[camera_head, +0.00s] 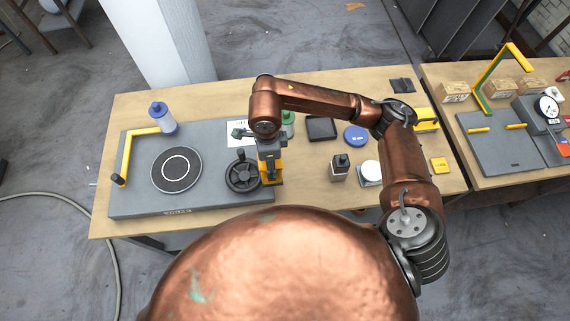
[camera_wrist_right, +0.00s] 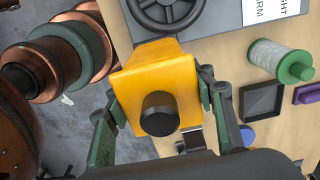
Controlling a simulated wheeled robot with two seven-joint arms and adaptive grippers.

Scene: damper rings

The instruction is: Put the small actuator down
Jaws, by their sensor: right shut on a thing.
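The small actuator is a yellow block with a black round knob; it fills the middle of the right wrist view (camera_wrist_right: 150,76) and shows partly in the head view (camera_head: 272,172). My right gripper (camera_wrist_right: 163,92) is shut on it, with one green finger on each side. In the head view, my right gripper (camera_head: 269,155) holds it just right of the black handwheel (camera_head: 243,175), near the right end of the grey base plate (camera_head: 205,199). The arm hides part of it, and I cannot tell whether it touches the table. My left gripper is not in view.
The plate carries a black disc (camera_head: 177,170) and a yellow post (camera_head: 126,155). Bare wood lies right of the actuator.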

